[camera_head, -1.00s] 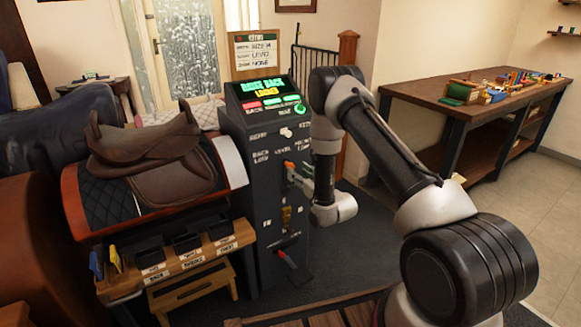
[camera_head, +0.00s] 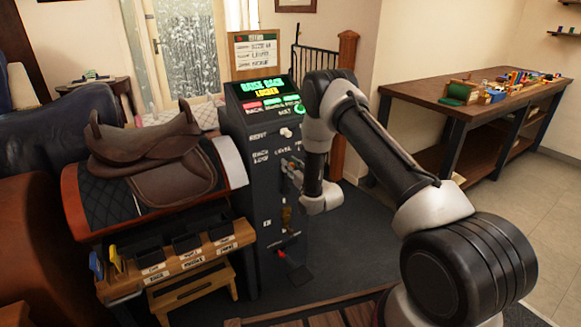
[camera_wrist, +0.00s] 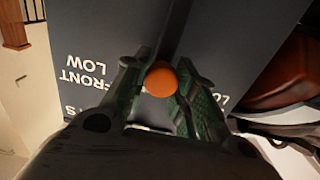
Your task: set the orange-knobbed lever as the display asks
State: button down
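The dark control column (camera_head: 258,215) stands right of the saddle. Its tilted display (camera_head: 268,98) shows green text that looks like "RAISE BACK", with yellow "LOCKED" below. The lever's orange knob (camera_wrist: 161,80) sits between the two green fingers of my gripper (camera_wrist: 163,72) in the wrist view. Both fingers appear to touch its sides. Printed "FRONT" and "LOW" labels show on the panel left of the knob. In the head view my gripper (camera_head: 292,170) is at the column's lever face, and the knob is hidden behind it.
A brown saddle (camera_head: 155,155) rests on a stand left of the column, above small labelled bins (camera_head: 187,245). A red-tipped lever (camera_head: 282,254) is low on the column. A workbench (camera_head: 420,98) with small items stands at the right. Open floor lies between.

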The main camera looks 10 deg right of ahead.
jog(key=w+d+f+m, duration=0.1)
jog(key=w+d+m, duration=0.1)
jog(key=d+m, duration=0.3)
jog(key=shift+d+f, duration=0.15)
jog(key=shift+d, duration=0.35)
jog(key=c, duration=1.2)
grip_release()
jog(key=shift+d, duration=0.1)
jog(key=shift+o, duration=0.2)
jog(key=shift+s, duration=0.15)
jog(key=v, duration=1.1)
jog(key=shift+s, duration=0.35)
jog(key=shift+d, duration=0.1)
